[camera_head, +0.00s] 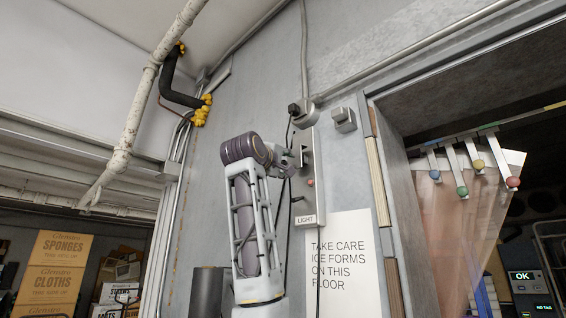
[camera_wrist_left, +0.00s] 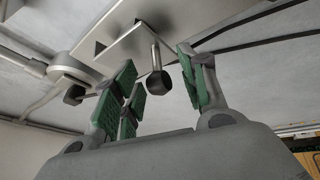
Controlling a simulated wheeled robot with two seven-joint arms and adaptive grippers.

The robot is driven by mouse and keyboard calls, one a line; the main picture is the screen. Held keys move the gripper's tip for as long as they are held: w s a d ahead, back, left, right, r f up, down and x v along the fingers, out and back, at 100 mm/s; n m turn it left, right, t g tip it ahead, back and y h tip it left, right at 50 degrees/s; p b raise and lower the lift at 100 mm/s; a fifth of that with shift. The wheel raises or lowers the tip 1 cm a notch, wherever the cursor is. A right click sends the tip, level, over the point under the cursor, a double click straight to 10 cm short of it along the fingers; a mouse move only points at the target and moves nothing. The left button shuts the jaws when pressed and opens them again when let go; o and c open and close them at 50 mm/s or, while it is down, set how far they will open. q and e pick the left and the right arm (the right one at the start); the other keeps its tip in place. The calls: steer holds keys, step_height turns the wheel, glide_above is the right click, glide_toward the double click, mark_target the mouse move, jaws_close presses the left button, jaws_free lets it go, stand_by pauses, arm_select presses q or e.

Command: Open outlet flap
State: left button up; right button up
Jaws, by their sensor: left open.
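A grey metal panel (camera_head: 306,170) on the wall bears a red button and a tag reading LIGHT. Above it is a round grey fitting (camera_head: 304,114) with a black plug-like part and a hanging black cord. A small grey box (camera_head: 344,119) with a protruding cover is to the right. I cannot tell which is the outlet flap. My left gripper (camera_head: 298,158) is at the panel, partly hidden by its own wrist. In the left wrist view its green-padded fingers (camera_wrist_left: 160,65) are open, with a black-tipped lever (camera_wrist_left: 158,80) between them, apparently untouched. My right gripper is not in view.
A sign (camera_head: 342,264) about ice is below right of the panel. A doorway with strip curtains (camera_head: 450,220) opens at the right. Pipes (camera_head: 130,130) run along the left wall corner, and cardboard boxes (camera_head: 52,275) stand at lower left.

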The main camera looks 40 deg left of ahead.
arm_select(q)
steer(key=shift+w, duration=0.1)
jaws_close()
stand_by(0.3)
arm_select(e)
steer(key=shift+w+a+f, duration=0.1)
